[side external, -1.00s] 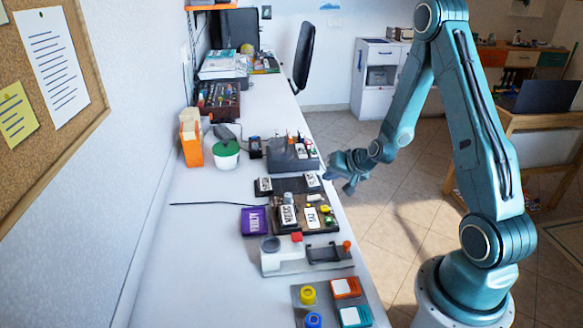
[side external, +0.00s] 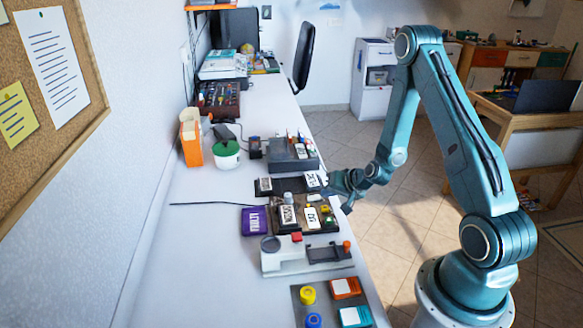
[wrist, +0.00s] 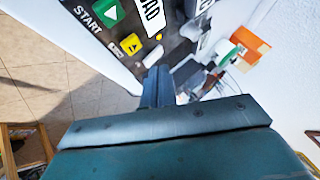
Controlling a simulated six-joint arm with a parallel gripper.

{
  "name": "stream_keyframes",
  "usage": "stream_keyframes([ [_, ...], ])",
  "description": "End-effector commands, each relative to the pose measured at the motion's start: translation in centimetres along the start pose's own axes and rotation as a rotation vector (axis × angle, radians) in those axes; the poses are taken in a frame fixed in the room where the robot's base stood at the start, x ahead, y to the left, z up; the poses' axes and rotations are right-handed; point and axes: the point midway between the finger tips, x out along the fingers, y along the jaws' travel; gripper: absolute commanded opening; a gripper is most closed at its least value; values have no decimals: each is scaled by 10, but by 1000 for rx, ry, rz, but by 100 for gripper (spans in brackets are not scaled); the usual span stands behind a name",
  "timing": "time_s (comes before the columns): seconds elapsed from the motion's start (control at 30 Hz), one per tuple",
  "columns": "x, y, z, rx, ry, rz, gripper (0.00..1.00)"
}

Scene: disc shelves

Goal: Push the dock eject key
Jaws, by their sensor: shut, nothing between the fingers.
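The dock (side external: 287,229) is a dark panel on the white bench, with labelled pieces and small keys on it. Its yellow key with an eject mark (wrist: 131,45) shows in the wrist view, beside the green START key (wrist: 106,11). In the side view the yellow key (side external: 325,209) is small, at the dock's right end. My gripper (side external: 331,181) is shut and empty, at the bench's right edge, just beyond the dock. In the wrist view the shut fingers (wrist: 158,76) are below and right of the yellow key, apart from it.
A grey device with a red button and an orange knob (side external: 308,258) stands nearer the camera. A purple box (side external: 254,221) sits left of the dock. A dark grey rack (side external: 293,160) and a white pot with green lid (side external: 226,158) stand behind. Open floor lies right of the bench.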

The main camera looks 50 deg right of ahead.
Motion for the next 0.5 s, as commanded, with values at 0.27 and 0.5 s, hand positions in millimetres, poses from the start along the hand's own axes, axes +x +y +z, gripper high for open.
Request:
stream_keyframes([
  [0.27, 15, 11, 11, 1, -1, 0, 0],
  [0.5, 18, 13, 13, 0, 0, 0, 0],
])
